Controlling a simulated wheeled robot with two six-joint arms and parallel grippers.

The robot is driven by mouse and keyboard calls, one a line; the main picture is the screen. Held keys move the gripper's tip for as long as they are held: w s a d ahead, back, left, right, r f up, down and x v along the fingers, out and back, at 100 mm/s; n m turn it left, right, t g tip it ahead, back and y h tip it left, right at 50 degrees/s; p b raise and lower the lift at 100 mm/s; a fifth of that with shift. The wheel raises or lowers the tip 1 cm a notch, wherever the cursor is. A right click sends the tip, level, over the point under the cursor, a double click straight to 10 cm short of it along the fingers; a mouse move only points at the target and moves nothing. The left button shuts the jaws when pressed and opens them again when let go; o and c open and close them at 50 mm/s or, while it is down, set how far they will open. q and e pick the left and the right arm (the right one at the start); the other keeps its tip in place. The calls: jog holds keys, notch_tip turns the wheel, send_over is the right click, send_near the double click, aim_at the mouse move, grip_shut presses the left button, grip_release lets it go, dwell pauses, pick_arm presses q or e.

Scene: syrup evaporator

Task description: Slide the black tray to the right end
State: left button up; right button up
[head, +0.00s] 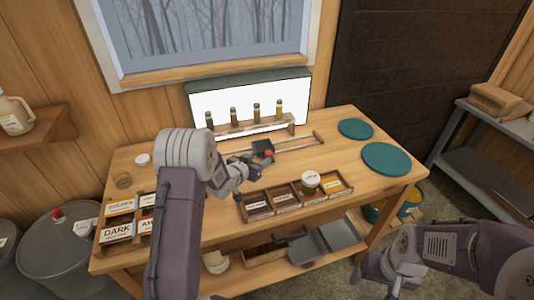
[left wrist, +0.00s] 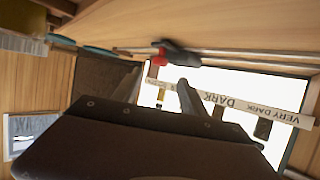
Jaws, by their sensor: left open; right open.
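The black tray (head: 263,147) is a small dark carriage with a red part on its near side. It sits around the middle of two thin rails (head: 298,143) on the bench, in front of the lit panel. In the left wrist view the tray (left wrist: 182,55) and its red part show near the top, on the rails. My left gripper (head: 262,170) is open, just in front of the tray; I see no grip on it, and contact cannot be told. My right gripper (head: 392,274) is open and empty at the lower right, away from the bench top.
A bottle rack (head: 250,129) stands behind the rails, before the lit panel (head: 225,103). A divided wooden box (head: 262,210) with a jar (head: 310,182) lies in front. Teal discs (head: 386,159) lie to the right. The rails' right stretch looks clear.

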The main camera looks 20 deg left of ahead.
aim_at(269, 153)
pick_arm(q)
jog(key=x, duration=0.7)
jog(key=shift+w+f+p, duration=0.2)
jog(key=shift+p, duration=0.2)
jog(key=shift+w+d+f, duration=0.1)
jog(key=shift+w+d, duration=0.1)
grip_shut()
dwell(0.6)
